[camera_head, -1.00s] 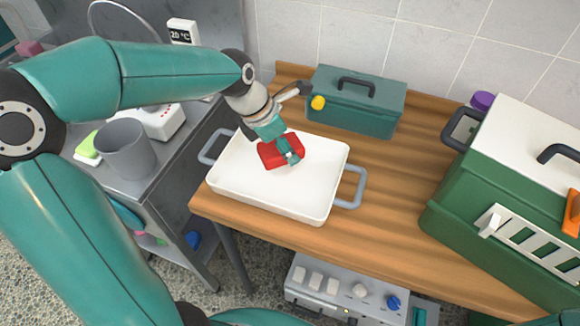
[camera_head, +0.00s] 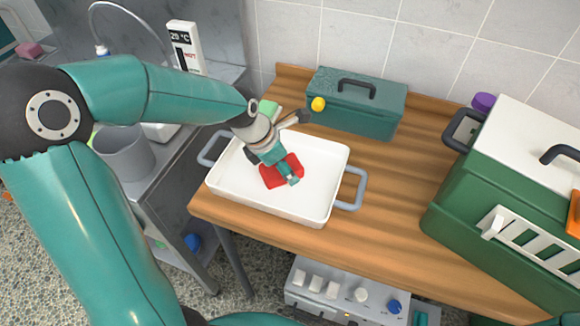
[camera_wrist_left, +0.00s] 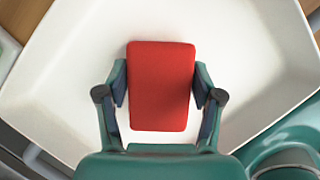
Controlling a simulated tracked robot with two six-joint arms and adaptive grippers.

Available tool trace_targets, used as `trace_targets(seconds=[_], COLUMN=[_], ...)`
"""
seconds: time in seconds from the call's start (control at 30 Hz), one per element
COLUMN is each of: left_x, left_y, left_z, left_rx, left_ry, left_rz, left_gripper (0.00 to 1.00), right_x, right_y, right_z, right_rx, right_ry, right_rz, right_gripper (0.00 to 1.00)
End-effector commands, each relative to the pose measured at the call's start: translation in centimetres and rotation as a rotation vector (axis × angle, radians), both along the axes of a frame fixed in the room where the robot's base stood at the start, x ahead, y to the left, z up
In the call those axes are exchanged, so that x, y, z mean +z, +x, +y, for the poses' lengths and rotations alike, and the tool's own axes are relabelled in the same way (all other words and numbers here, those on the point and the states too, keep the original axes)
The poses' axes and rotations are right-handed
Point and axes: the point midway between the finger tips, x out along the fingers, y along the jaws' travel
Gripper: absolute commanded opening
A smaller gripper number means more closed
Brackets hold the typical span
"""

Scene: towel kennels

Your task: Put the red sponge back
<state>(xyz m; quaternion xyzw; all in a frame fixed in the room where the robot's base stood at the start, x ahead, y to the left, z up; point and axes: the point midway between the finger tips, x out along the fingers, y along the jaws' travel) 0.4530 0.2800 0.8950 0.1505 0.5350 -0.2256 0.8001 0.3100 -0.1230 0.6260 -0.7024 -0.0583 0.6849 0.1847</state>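My right gripper is not in view.
A teal toolbox (camera_head: 350,105) stands behind the tray, and a green carrier with a white top (camera_head: 490,190) stands at the right. The wooden table (camera_head: 385,190) is clear between them. A grey cup (camera_head: 122,150) stands on the metal counter at left.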

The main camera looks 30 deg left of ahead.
Motion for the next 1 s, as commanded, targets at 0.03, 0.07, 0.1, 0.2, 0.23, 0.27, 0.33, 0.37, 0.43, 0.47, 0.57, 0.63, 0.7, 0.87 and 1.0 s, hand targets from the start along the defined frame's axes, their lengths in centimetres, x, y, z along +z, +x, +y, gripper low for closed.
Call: trace_targets(seconds=[0.03,0.07,0.1,0.2,0.23,0.27,0.33,0.37,0.43,0.47,0.57,0.63,0.7,0.87,1.0], left_x=[0.0,0.0,0.0,0.0,0.0,0.0,0.0,0.0,0.1,0.3,0.8,1.6,2.6,5.7,8.2], left_y=[0.0,0.0,0.0,0.0,0.0,0.0,0.0,0.0,0.0,0.0,-0.1,-0.3,-0.7,-1.7,-2.6], left_z=[0.0,0.0,0.0,0.0,0.0,0.0,0.0,0.0,0.0,0.0,0.1,0.3,0.5,1.1,1.7], left_rx=[0.0,0.0,0.0,-0.001,-0.001,-0.001,-0.001,-0.001,-0.001,-0.001,0.0,0.0,0.0,0.0,0.0], left_ry=[0.0,0.0,0.0,0.0,0.0,0.0,0.0,0.0,0.0,0.0,0.001,0.001,0.002,0.003,0.002], left_rz=[0.0,0.0,0.0,0.0,0.0,0.0,0.0,0.0,0.0,0.0,-0.003,-0.004,-0.006,-0.006,-0.006], left_gripper=[0.78,0.83,0.88,0.88,0.88,0.88,0.88,0.88,0.88,0.88,0.88,0.88,0.88,0.88,0.88], right_x=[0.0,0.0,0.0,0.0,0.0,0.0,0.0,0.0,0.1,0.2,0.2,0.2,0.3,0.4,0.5], right_y=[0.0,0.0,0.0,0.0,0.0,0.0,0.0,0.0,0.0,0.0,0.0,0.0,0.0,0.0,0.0], right_z=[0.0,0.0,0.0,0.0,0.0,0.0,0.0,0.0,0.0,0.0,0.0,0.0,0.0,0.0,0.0], right_rx=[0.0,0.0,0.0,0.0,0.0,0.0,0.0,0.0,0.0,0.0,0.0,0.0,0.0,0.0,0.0], right_ry=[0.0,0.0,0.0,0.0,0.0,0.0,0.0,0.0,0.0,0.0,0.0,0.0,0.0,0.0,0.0], right_rz=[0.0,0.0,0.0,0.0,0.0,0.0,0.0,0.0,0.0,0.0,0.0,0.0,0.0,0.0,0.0], right_gripper=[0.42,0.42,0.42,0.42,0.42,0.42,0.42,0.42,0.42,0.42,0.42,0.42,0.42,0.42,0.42])
